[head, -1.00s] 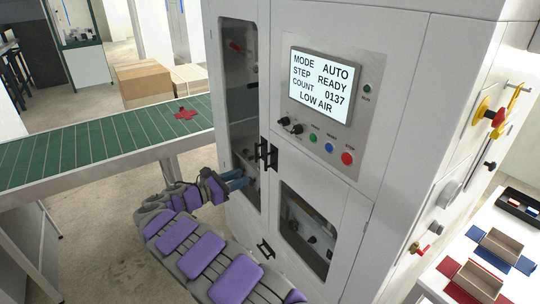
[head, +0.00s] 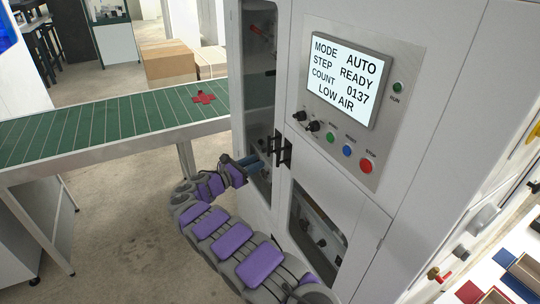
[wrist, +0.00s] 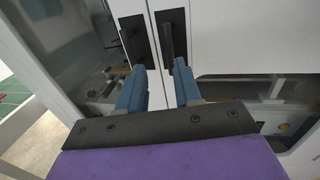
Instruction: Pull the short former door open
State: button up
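The short former door (head: 345,215) is the white lower door with a dark window, right of the tall windowed door (head: 258,110). Two black handles sit side by side at the seam. The short door's handle (head: 287,151) is the right one; it also shows in the wrist view (wrist: 173,32). The tall door's handle (wrist: 137,38) is on the left. My gripper (head: 250,160) is open and empty, just left of the handles. In the wrist view its blue fingers (wrist: 159,68) are spread below the handles, the right fingertip close to the short door's handle. Contact cannot be told.
A control panel (head: 358,110) with a screen and buttons is above the short door. A green conveyor (head: 110,125) with a red piece (head: 204,97) lies to the left. Cardboard boxes (head: 170,62) stand behind it. Bare floor (head: 120,220) is open at the lower left.

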aim_at(279, 151)
jog(key=w+d, duration=0.1)
jog(key=d, duration=0.1)
jog(key=w+d+r, duration=0.1)
jog(key=d, duration=0.2)
jog(key=w+d, duration=0.2)
jog(key=d, duration=0.1)
jog(key=shift+r+b, duration=0.2)
jog(key=shift+b, duration=0.2)
jog(key=w, duration=0.1)
jog(key=w+d, duration=0.1)
jog(key=w, duration=0.1)
jog(key=shift+d+f, duration=0.2)
jog(key=shift+d, duration=0.1)
jog(key=shift+s+a+f, duration=0.1)
jog(key=shift+a, duration=0.05)
jog(key=shift+c, duration=1.3)
jog(key=shift+s+a+f, duration=0.1)
jog(key=shift+a, duration=0.55)
grip_shut()
jog(key=shift+d+f, duration=0.1)
jog(key=shift+d, duration=0.05)
